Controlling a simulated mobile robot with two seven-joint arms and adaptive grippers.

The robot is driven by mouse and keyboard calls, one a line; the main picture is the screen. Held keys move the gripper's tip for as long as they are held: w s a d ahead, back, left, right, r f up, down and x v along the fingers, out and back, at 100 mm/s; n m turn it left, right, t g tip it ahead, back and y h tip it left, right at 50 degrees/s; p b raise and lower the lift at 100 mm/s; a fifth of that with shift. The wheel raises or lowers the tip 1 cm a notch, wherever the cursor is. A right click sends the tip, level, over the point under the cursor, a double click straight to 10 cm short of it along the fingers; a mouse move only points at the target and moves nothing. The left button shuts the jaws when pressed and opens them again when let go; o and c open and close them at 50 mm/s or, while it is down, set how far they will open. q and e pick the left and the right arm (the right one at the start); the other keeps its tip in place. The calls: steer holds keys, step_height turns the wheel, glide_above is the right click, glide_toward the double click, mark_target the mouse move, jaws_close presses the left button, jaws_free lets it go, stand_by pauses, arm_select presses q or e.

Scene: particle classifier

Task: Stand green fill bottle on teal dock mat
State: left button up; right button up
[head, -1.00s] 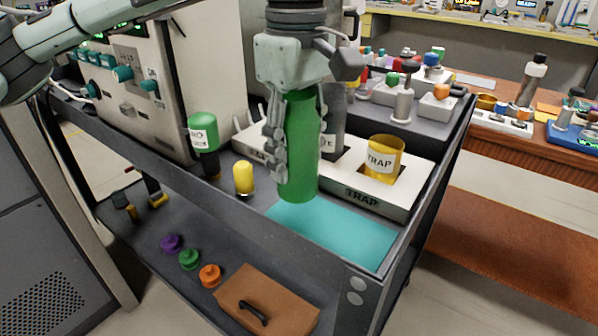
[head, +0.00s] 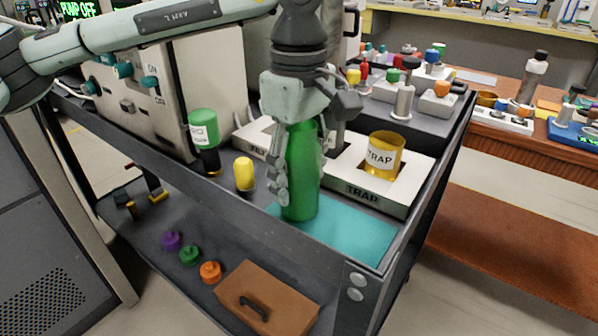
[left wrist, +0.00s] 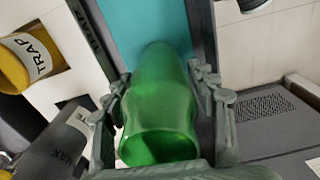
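The green fill bottle (head: 302,172) is upright in my left gripper (head: 303,165), low over the left end of the teal dock mat (head: 350,238). I cannot tell whether its base touches the mat. In the left wrist view the fingers of my left gripper (left wrist: 162,112) lie along both sides of the bottle (left wrist: 160,95), and the mat (left wrist: 120,30) shows beyond its far end. The gripper hides the bottle's upper part in the head view. My right gripper is not in view.
A white tray marked TRAP (head: 362,196) holding a yellow TRAP cup (head: 384,155) stands behind the mat. A yellow-capped vial (head: 244,173) and a green-capped bottle (head: 204,130) stand left. The cart's raised front rim (head: 300,245) borders the mat.

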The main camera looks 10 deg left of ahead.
arm_select(q)
steer(key=shift+o, duration=0.8)
steer(key=shift+r, duration=0.15)
step_height(320, 180, up, 12)
steer(key=shift+r, duration=0.1)
stand_by(1.9)
